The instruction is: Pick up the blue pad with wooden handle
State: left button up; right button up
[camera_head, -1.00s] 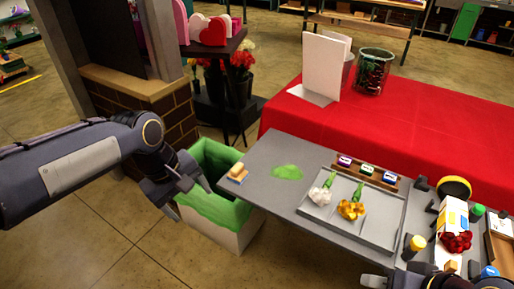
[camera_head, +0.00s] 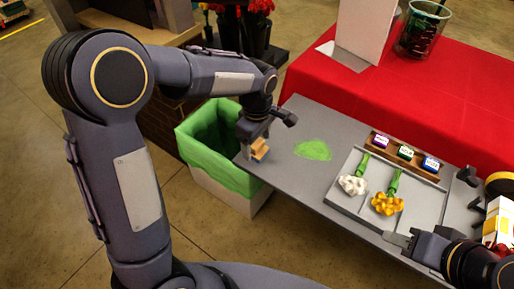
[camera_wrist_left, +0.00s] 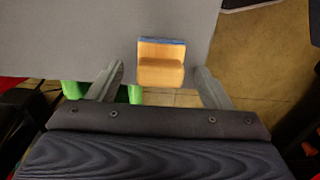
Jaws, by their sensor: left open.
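The blue pad with wooden handle (camera_head: 259,152) sits at the left end of the grey table. In the left wrist view its tan wooden handle (camera_wrist_left: 161,70) faces me, with the blue pad (camera_wrist_left: 161,40) as a thin strip behind it. My left gripper (camera_head: 262,128) is over the pad and hides part of it. In the left wrist view its two fingers (camera_wrist_left: 158,85) are spread apart, one to each side of the handle, with gaps on both sides. It holds nothing. My right gripper (camera_head: 400,240) is at the table's front edge, and its jaw opening is unclear.
A green-lined bin (camera_head: 215,160) stands beside the table's left end. A green patch (camera_head: 313,149) lies right of the pad. A grey tray (camera_head: 352,208) holds a white flower and a yellow flower. A red-covered table (camera_head: 330,90) is behind.

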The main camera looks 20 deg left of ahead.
pick_arm(q)
jog(key=shift+f, duration=0.5)
jog(key=shift+c, duration=0.2)
jog(key=c, duration=1)
jog(key=shift+r, duration=0.15)
jog(key=shift+c, duration=0.2)
jog(key=shift+r, duration=0.25)
notch_tip(320, 180, up, 2)
jog(key=shift+r, duration=0.15)
jog(key=s+d+r, duration=0.2)
jog(key=s+r, duration=0.3)
jog(key=s, duration=0.1)
jog(key=s+d+r, duration=0.2)
jog(key=s+r, duration=0.3)
jog(key=s, duration=0.2)
jog(key=shift+s+d, duration=0.15)
jog(key=shift+d, duration=0.15)
